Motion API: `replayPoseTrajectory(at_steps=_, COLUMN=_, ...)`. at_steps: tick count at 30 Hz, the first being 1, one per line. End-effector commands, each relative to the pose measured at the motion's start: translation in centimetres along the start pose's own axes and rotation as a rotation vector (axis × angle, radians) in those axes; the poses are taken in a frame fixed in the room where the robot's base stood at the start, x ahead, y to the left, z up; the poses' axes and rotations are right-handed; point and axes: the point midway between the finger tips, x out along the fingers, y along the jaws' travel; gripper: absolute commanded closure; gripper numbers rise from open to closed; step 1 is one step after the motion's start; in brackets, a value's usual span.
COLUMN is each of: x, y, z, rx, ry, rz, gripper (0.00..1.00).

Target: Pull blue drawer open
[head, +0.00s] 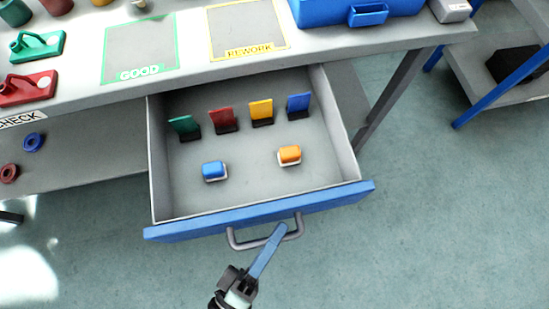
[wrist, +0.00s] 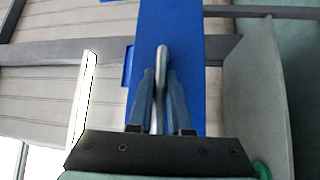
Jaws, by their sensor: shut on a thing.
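The blue drawer (head: 190,228) stands well open below the workbench, its grey inside in full view. Its blue front and grey handle (head: 238,244) face me. My gripper (head: 284,230) is at the right part of the handle, its blue fingers shut on it. In the wrist view my gripper (wrist: 160,95) has its two fingers on either side of the handle bar (wrist: 162,58), in front of the blue drawer front (wrist: 185,25). Inside the drawer stand green, red, yellow and blue upright plates, with a blue block (head: 214,171) and an orange block (head: 289,155) nearer the front.
The workbench top (head: 300,62) bears a GOOD mat (head: 140,50), a REWORK mat (head: 246,28), a blue bin (head: 345,12) and red and green parts. A blue-legged shelf (head: 500,85) stands at the right. The floor (head: 430,220) in front is clear.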

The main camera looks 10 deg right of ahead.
Motion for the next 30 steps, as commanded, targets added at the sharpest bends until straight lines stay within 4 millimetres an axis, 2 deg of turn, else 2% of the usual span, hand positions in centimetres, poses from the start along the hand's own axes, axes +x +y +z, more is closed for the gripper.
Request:
replayPoseTrajectory(at_steps=4, x=-0.05, y=0.03, z=-0.11, rx=0.002, ry=0.002, rz=0.000, gripper=1.00)
replayPoseTrajectory(at_steps=5, x=-0.05, y=0.03, z=-0.11, rx=0.002, ry=0.002, rz=0.000, gripper=0.81)
replayPoseTrajectory(at_steps=9, x=-0.03, y=0.02, z=-0.10, rx=0.002, ry=0.002, rz=-0.001, gripper=0.56)
replayPoseTrajectory(at_steps=10, x=-0.03, y=0.02, z=-0.09, rx=0.002, ry=0.002, rz=-0.001, gripper=0.53)
replayPoseTrajectory(at_steps=26, x=0.01, y=-0.01, z=-0.04, rx=0.000, ry=0.000, rz=-0.001, gripper=0.53)
replayPoseTrajectory(at_steps=30, x=-0.55, y=-0.05, z=-0.05, rx=0.000, ry=0.000, rz=-0.001, gripper=0.53)
